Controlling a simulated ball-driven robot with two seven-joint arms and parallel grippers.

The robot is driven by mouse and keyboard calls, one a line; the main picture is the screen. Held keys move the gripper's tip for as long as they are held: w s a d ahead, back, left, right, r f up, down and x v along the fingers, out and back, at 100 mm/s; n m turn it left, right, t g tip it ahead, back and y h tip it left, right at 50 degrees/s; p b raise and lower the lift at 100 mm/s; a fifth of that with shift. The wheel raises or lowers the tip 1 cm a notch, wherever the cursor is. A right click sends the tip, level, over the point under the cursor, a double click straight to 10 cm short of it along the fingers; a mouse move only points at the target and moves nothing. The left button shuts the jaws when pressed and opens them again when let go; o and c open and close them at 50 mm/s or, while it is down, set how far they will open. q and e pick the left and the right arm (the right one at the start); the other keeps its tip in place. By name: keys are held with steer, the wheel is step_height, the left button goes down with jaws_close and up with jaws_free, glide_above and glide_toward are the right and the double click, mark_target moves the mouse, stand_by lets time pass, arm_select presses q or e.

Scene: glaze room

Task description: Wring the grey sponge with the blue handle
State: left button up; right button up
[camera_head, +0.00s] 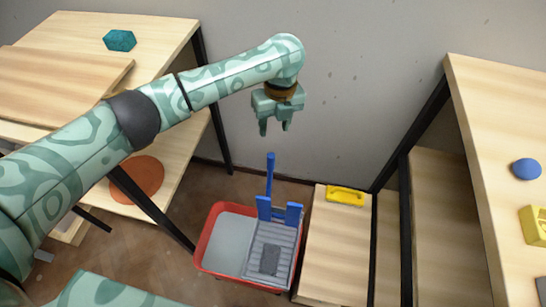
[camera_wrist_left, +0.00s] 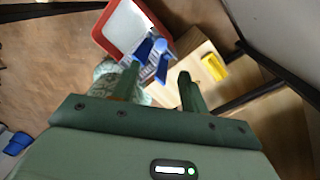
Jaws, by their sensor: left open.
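A red bucket (camera_head: 210,235) with grey-looking liquid stands on the floor, and its rim also shows in the left wrist view (camera_wrist_left: 101,27). A grey ribbed wringer (camera_head: 258,237) sits over its right side. The dark grey sponge (camera_head: 270,260) lies on the wringer. The blue handle (camera_head: 270,175) stands up at the wringer's back; it also shows between my fingers in the left wrist view (camera_wrist_left: 162,62). My left gripper (camera_head: 273,128) is open and empty, above the handle's top and apart from it. My right gripper is not in view.
A low wooden surface (camera_head: 338,245) with a yellow object (camera_head: 345,196) is right of the bucket. A taller shelf at right carries a blue sponge-like piece (camera_head: 526,169) and a yellow block (camera_head: 535,226). At left, a table holds a teal hexagonal piece (camera_head: 119,40).

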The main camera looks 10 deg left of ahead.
arm_select(q)
steer(key=b, duration=0.4)
glide_above(270, 162)
steer(key=w, duration=0.2)
steer(key=f, duration=0.8)
steer(key=shift+s+d, duration=0.2)
steer(key=shift+d, duration=0.05)
steer(key=f+b, duration=0.1)
steer(key=f, duration=0.1)
steer(key=f+b, duration=0.2)
steer(key=f, duration=0.1)
steer(key=f+b, duration=0.2)
steer(key=f, duration=0.1)
steer(key=shift+s+a+f, duration=0.15)
steer(key=shift+s+a, duration=0.05)
steer(key=shift+a, duration=0.15)
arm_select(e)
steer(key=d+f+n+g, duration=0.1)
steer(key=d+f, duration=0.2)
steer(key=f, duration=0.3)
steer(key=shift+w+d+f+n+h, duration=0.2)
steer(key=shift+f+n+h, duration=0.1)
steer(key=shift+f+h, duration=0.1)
arm_select(q)
jaws_close()
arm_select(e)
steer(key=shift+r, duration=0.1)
